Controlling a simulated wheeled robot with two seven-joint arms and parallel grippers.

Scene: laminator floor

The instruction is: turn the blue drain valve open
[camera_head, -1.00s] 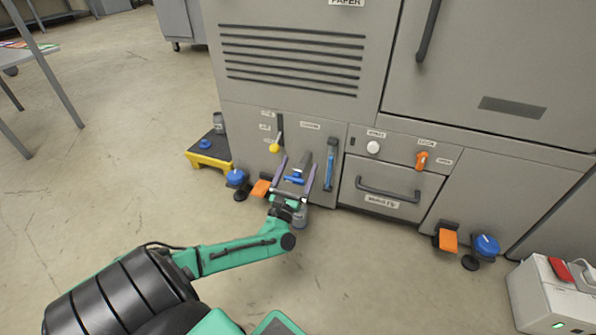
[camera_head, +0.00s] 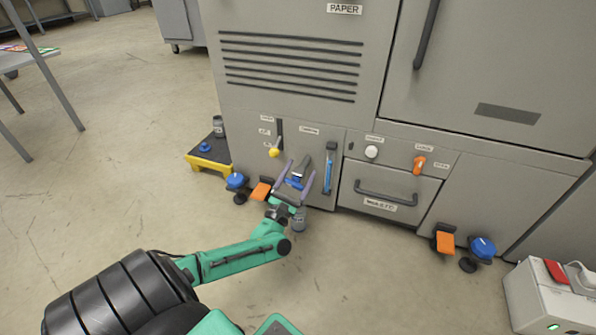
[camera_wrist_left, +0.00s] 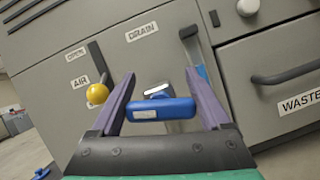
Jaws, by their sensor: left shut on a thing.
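The blue drain valve handle (camera_head: 294,183) sits low on the grey machine front, below the DRAIN label (camera_wrist_left: 142,32). It also shows in the left wrist view (camera_wrist_left: 162,109) as a blue bar lying nearly level across the gap between my fingers, in front of a metal stem. My left gripper (camera_head: 302,167) is shut on this handle, with one purple finger at each end; the fingers also show in the left wrist view (camera_wrist_left: 160,74). My right gripper is not in view.
A yellow-knobbed AIR lever (camera_head: 274,152) is left of the valve, and a blue gauge tube (camera_head: 328,172) is right. A grey canister (camera_head: 299,220) stands on the floor under my gripper. An orange pedal (camera_head: 261,191) and blue caster (camera_head: 236,181) are close left.

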